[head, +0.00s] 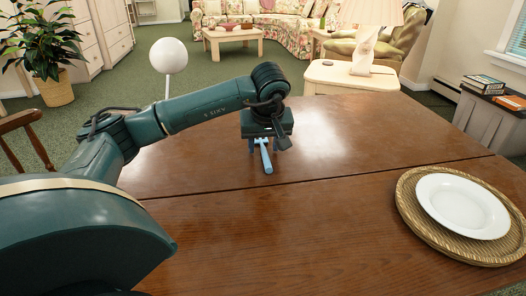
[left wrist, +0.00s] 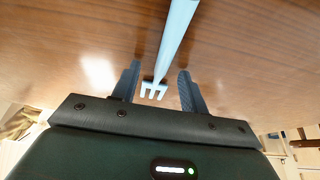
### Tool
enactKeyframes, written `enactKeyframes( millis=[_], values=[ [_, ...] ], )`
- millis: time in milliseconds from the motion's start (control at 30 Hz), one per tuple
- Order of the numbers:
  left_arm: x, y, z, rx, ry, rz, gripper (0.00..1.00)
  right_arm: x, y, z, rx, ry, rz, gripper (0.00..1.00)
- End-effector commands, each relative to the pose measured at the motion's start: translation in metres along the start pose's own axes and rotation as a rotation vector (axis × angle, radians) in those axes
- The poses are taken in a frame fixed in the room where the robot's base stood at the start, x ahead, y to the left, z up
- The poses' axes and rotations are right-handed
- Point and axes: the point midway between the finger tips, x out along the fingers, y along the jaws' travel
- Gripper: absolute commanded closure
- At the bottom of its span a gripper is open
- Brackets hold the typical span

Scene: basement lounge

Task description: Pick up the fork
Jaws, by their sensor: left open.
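The fork (head: 267,162) is light blue and shows at the middle of the wooden table (head: 330,210), its handle toward me. My left gripper (head: 263,149) is over its far end, pointing down. In the left wrist view the fork (left wrist: 174,40) runs from the top edge down between the two dark fingers of the left gripper (left wrist: 160,71). Its tines lie between the fingers, with a gap on each side. The left gripper is open. The gripper hides the fork's far end in the head view. My right gripper is not in view.
A white plate (head: 463,205) sits on a round wicker mat (head: 407,205) at the table's right. The table around the fork is clear. A side table with a lamp (head: 365,45) stands beyond the far edge, and a wooden chair (head: 22,122) is at left.

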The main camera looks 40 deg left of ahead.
Motion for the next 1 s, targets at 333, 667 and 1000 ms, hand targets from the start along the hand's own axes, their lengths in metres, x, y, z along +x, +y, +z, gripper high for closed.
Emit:
enactKeyframes(
  millis=[333, 667, 1000],
  values=[
    [-0.0006, -0.0001, 0.0000, 0.000, 0.000, 0.000, 0.73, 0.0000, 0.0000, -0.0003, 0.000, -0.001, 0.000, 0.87],
    [-0.0007, 0.0000, 0.0000, 0.000, -0.001, 0.000, 1.00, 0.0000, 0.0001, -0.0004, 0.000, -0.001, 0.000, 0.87],
    [-0.0059, 0.0003, -0.0023, 0.000, 0.000, 0.001, 1.00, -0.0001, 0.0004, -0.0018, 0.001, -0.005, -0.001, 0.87]
  ],
)
